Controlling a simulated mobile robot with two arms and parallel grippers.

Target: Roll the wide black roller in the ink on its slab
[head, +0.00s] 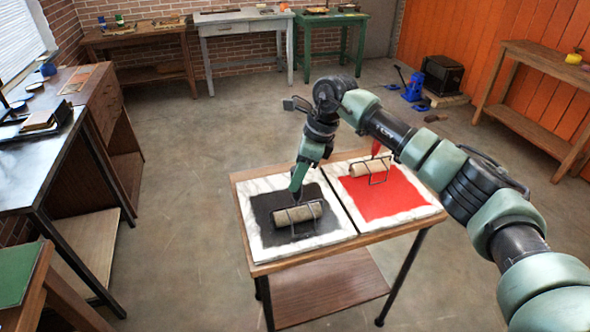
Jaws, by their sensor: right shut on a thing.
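A wide roller (303,212) with a pale grey-tan barrel in a wire frame lies on the dark ink patch (264,203) of the left marble slab (257,249). My right gripper (297,195) reaches down from above and behind, shut on the roller's handle, which is mostly hidden by the jaws. The barrel lies roughly left to right and appears to touch the ink. On the right slab (436,203), red ink (408,197) lies under a second roller (361,169) with a red handle (376,147). My left gripper is out of view.
Both slabs sit side by side on a small wooden table (268,266) with a lower shelf. My right arm passes over the table's right side. A dark-topped bench (35,165) stands at left, an orange wall at right. Open floor (190,160) lies between.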

